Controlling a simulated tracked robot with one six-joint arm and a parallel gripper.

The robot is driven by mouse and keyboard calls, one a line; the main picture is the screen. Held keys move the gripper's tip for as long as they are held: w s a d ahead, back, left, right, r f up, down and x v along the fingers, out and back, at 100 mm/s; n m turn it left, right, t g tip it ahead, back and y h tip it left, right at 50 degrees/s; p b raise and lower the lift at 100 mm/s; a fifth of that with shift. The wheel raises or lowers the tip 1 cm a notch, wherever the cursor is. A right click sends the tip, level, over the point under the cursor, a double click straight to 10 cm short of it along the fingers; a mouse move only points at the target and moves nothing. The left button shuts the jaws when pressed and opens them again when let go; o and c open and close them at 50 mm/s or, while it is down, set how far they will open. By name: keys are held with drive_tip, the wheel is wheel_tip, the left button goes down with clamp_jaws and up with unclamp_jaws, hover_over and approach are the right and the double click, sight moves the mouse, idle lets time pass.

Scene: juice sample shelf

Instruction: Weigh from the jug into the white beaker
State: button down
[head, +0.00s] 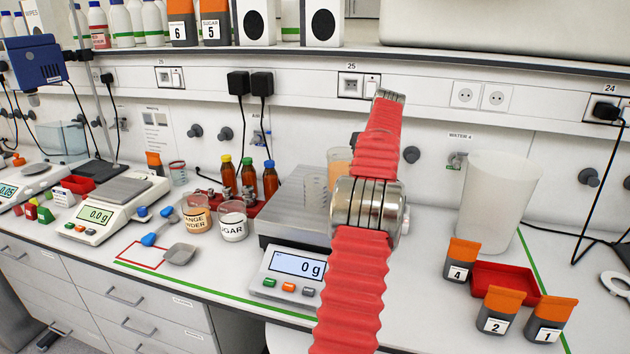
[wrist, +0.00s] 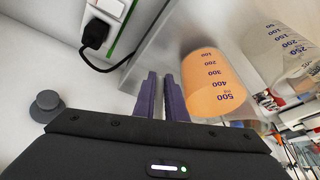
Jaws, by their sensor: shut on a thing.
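The jug (head: 338,158), holding orange liquid, stands out just left of my arm in the head view; its lower part is hidden. In the wrist view the jug (wrist: 215,82) has blue marks up to 500 and sits right beside my gripper (wrist: 163,92). The purple fingers are shut close together, on the jug's near side; the part they grip is hidden. The beaker (wrist: 285,50) also shows in the wrist view, right of the jug. My arm hides the gripper in the head view.
Left of the scale stand tubs of orange powder (head: 196,214) and sugar (head: 233,222), with several brown bottles (head: 249,180) behind. A second balance (head: 110,212) is further left. A large translucent container (head: 498,200) and a red tray (head: 505,283) with pouches are right.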

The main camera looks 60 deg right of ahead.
drive_tip(key=s, duration=0.7)
drive_tip(key=shift+d+f+m, duration=0.25)
drive_tip(key=shift+m, duration=0.15)
drive_tip(key=shift+r, duration=0.1)
wheel_tip(320, 180, up, 5)
drive_tip(key=w+a+n+g+h, duration=0.1)
drive_tip(key=w+a+g+h, duration=0.1)
drive_tip(key=g+h, duration=0.2)
drive_tip(key=shift+w+a+p, duration=0.3)
drive_tip(key=shift+a+p, duration=0.1)
drive_tip(key=shift+p, duration=0.05)
drive_tip(key=shift+w+a+r+n+g+h+p, duration=0.3)
drive_tip(key=shift+w+a+r+g+h+p, duration=0.1)
drive_tip(key=shift+r+h, duration=0.1)
drive_tip(key=shift+w+a+r+n+g+h+p, duration=0.15)
drive_tip(key=shift+w+a+r+g+h+p, duration=0.1)
drive_tip(key=shift+r+g+h+p, duration=0.45)
drive_tip(key=shift+w+a+r+n+g+h+p, duration=0.25)
drive_tip(key=shift+r+p, duration=0.2)
drive_tip(key=shift+r, duration=0.4)
drive_tip(key=shift+w+a+r+n+g+h+p, duration=0.1)
drive_tip(key=shift+w+a+r+g+h+p, duration=0.2)
drive_tip(key=shift+r+h+p, duration=0.4)
idle(2.9)
